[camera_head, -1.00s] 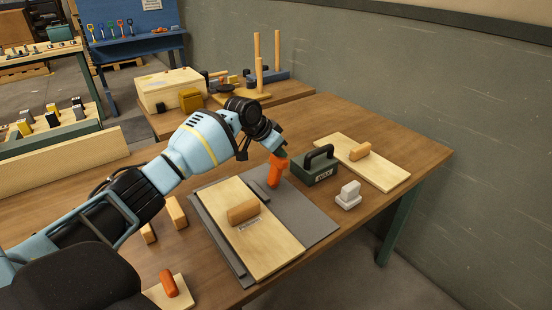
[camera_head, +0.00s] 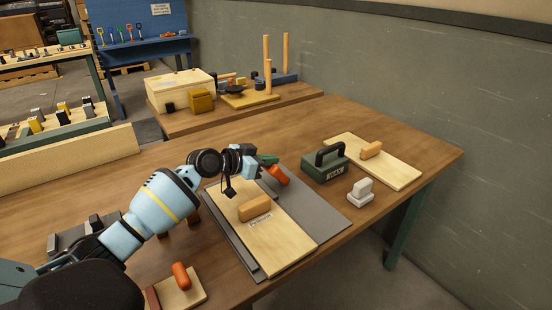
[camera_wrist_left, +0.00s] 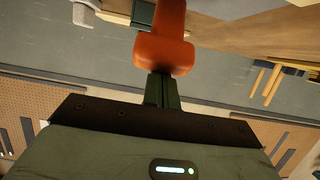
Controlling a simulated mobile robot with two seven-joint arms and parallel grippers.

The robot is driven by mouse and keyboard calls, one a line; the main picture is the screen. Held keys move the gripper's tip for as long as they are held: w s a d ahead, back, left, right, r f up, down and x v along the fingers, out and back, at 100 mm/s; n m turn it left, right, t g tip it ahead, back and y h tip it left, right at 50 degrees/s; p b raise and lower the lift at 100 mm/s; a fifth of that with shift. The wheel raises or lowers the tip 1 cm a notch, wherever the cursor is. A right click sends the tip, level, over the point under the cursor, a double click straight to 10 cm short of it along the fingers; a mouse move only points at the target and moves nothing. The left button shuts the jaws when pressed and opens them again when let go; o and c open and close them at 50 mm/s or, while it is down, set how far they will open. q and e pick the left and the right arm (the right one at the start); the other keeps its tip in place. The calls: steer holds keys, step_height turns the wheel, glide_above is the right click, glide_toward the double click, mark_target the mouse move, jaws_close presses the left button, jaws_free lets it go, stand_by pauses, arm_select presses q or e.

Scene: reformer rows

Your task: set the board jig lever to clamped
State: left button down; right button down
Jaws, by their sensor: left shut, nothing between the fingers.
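The board jig is a grey base plate (camera_head: 318,212) on the table. A pale wooden board (camera_head: 285,240) with a tan block handle (camera_head: 255,207) lies on it. The orange lever (camera_head: 278,175) is at the jig's far side and leans to the upper left in the head view. My left gripper (camera_head: 267,160) is at the lever's upper end, its dark green fingers shut and empty. In the left wrist view the closed fingers (camera_wrist_left: 162,90) meet the end of the orange lever (camera_wrist_left: 163,50), apparently touching it. The lever's pivot is not clear. My right gripper is not in view.
A dark green box with a black handle (camera_head: 325,167) stands right of the lever. A white block (camera_head: 361,192) and another board with a tan handle (camera_head: 400,170) lie further right. A small board with an orange handle (camera_head: 181,284) is at the front.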

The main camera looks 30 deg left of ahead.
arm_select(q)
steer(key=shift+s+a+f, duration=0.15)
steer(key=shift+s, duration=0.2)
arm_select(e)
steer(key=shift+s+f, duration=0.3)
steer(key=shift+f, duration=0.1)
arm_select(q)
steer(key=shift+b, duration=0.3)
steer(key=shift+s, duration=0.1)
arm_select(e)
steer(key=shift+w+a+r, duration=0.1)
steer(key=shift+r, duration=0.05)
